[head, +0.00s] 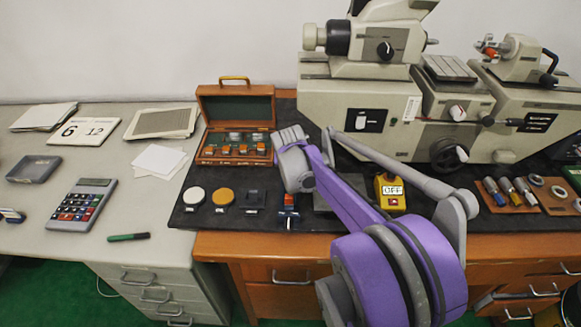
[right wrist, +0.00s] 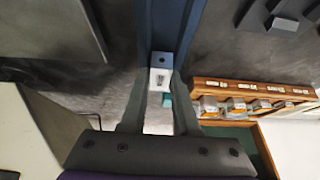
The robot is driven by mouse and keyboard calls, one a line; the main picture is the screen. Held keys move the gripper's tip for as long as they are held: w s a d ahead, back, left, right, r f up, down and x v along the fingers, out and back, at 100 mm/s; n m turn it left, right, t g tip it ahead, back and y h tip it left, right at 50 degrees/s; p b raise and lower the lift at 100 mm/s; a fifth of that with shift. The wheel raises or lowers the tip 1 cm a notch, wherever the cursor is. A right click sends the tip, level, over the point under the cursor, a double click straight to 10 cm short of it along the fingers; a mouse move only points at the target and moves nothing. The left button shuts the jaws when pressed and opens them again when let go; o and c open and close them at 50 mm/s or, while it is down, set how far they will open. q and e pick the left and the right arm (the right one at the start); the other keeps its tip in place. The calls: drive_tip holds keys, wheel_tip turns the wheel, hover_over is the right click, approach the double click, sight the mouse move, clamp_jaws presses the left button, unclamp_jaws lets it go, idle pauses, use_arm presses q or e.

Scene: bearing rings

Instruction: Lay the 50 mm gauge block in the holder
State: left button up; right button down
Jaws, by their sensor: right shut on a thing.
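My right gripper (head: 290,140) is over the dark mat, just right of the wooden gauge block case (head: 238,91). In the right wrist view the fingers (right wrist: 159,98) are shut on a small block with a white, dark-marked face (right wrist: 160,80); I cannot read the marking. A long dark blue piece (right wrist: 174,25) with a small hole lies directly beyond it; I cannot tell whether they touch. I cannot identify the holder with certainty. My left gripper is not in view.
The open case holds several orange and grey blocks (head: 242,149). A large measuring machine (head: 345,95) fills the back. A yellow OFF box (head: 390,195) is to the right.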

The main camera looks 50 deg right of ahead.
drive_tip(key=shift+f, duration=0.2)
idle(0.6)
drive_tip(key=c, duration=0.6)
unclamp_jaws()
drive_tip(key=shift+r, duration=0.1)
drive_tip(key=shift+r+p, duration=3)
drive_tip(key=shift+r, duration=1.2)
